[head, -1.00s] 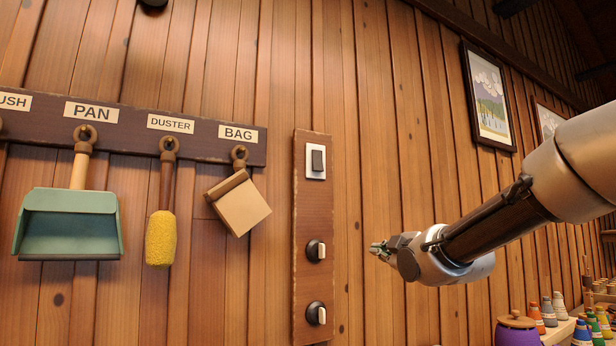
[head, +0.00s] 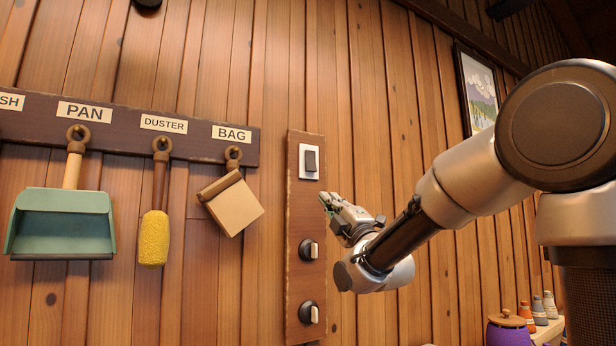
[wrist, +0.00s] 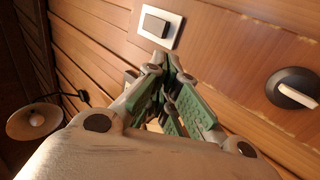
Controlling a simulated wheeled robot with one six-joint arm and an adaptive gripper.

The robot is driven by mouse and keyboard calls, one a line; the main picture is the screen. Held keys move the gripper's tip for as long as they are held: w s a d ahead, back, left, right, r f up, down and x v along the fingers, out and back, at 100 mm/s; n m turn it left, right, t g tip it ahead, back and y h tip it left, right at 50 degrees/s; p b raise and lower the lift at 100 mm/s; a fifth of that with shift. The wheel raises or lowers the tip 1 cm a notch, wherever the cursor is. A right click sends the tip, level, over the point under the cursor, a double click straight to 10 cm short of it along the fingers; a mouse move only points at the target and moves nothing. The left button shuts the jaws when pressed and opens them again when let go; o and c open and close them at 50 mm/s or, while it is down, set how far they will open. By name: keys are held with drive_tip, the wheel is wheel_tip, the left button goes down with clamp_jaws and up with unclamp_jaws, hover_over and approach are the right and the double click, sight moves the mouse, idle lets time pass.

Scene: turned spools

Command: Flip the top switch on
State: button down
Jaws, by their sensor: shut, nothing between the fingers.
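The top switch (head: 310,161) is a dark rocker on a white plate, high on a brown vertical board (head: 305,215). It also shows near the top of the wrist view (wrist: 154,25). My gripper (head: 324,199) is a little below and right of the switch in the head view. Its green-padded fingers (wrist: 168,62) are shut and empty, with their tips just short of the plate in the wrist view. I cannot tell whether they touch the board.
Two round knobs with pale levers, the middle one (head: 309,250) and the lower one (head: 309,313), sit below on the board. A dustpan (head: 62,222), a yellow duster (head: 154,238) and a paper bag (head: 231,204) hang to the left. A lamp (wrist: 34,121) shows in the wrist view.

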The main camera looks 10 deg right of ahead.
drive_tip(key=shift+w+r, duration=0.1)
approach(302, 170)
drive_tip(key=x, duration=0.5)
drive_tip(key=shift+r, duration=0.4)
drive_tip(key=shift+w+a+r, duration=0.1)
drive_tip(key=shift+w+a, duration=0.05)
drive_tip(key=shift+w, duration=0.4)
